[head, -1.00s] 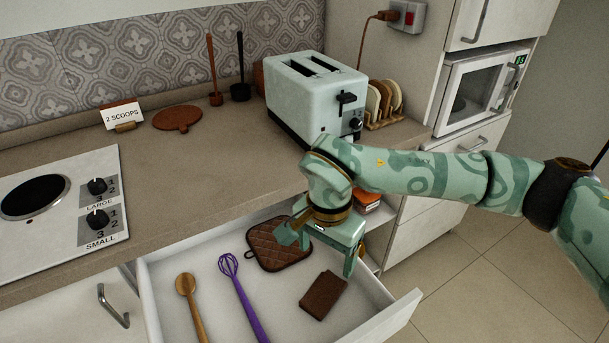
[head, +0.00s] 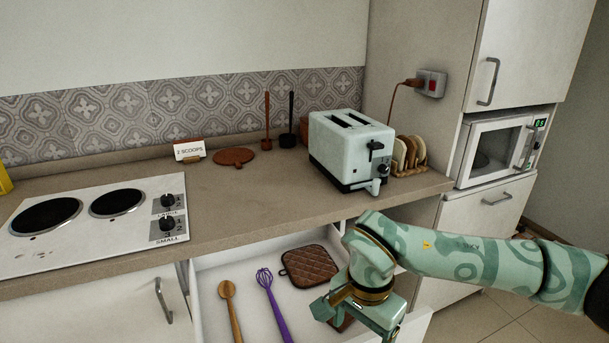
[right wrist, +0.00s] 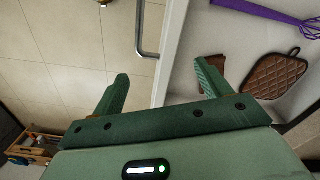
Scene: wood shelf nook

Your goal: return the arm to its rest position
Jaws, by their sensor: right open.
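My right arm comes in from the right in the head view. My right gripper (head: 357,322) hangs over the right part of the open drawer (head: 212,290), pointing down. It is open, and nothing shows between its fingers in the right wrist view (right wrist: 163,85). There the drawer's front wall (right wrist: 170,55) lies beneath the gap between the fingers. A brown flat block (head: 343,323) in the drawer is mostly hidden behind the gripper in the head view. It also shows beside one finger in the wrist view (right wrist: 212,64). My left gripper is out of view.
The drawer also holds a wooden spoon (head: 230,308), a purple whisk (head: 272,302) and a brown quilted potholder (head: 311,266). A toaster (head: 345,155) and toast rack (head: 409,160) stand on the counter above. A microwave (head: 495,152) is at the right. Open floor lies outside the drawer.

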